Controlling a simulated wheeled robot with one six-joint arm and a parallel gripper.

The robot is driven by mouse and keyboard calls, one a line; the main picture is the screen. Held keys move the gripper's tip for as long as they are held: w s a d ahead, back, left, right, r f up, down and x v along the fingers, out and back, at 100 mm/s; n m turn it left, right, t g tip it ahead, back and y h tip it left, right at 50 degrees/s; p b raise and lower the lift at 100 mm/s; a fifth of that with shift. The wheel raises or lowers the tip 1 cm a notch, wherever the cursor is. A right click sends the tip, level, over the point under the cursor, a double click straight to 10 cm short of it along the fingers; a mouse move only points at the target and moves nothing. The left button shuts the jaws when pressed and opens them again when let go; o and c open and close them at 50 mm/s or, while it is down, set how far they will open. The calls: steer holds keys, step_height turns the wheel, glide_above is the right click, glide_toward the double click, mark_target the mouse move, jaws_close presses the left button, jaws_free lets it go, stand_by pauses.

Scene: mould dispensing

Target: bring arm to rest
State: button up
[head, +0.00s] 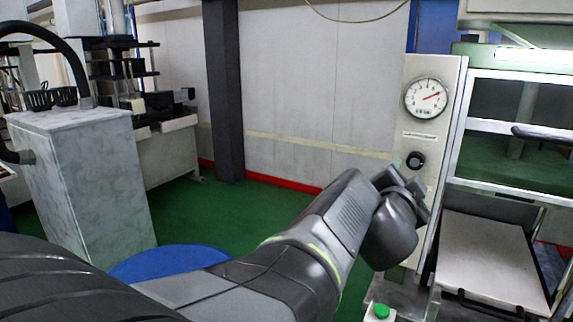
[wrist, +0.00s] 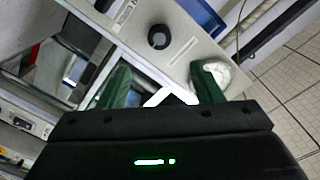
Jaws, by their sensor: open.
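My arm reaches from the lower left toward the right in the head view. My gripper shows at its end in the wrist view (wrist: 160,85), with two green fingers spread apart and nothing between them. In the head view the gripper is mostly hidden behind the wrist link. It is in front of a light grey machine panel (head: 433,75), which carries a round gauge (head: 426,98) and a black knob (head: 415,161). The knob also shows in the wrist view (wrist: 159,38), beyond the fingers. I cannot tell how far the fingers are from the panel.
A machine with a metal frame and a light lower plate (head: 490,255) stands at the right. A green button (head: 381,311) is at the bottom. A grey marbled cabinet (head: 85,180) and a blue round top (head: 170,261) are at the left. Green floor (head: 255,205) lies open in the middle.

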mark_target(416, 162)
steer(key=b+x, duration=0.2)
steer(key=x, duration=1)
steer(key=shift+w+d, duration=0.15)
steer(key=shift+w, duration=0.15)
steer(key=shift+s, duration=0.15)
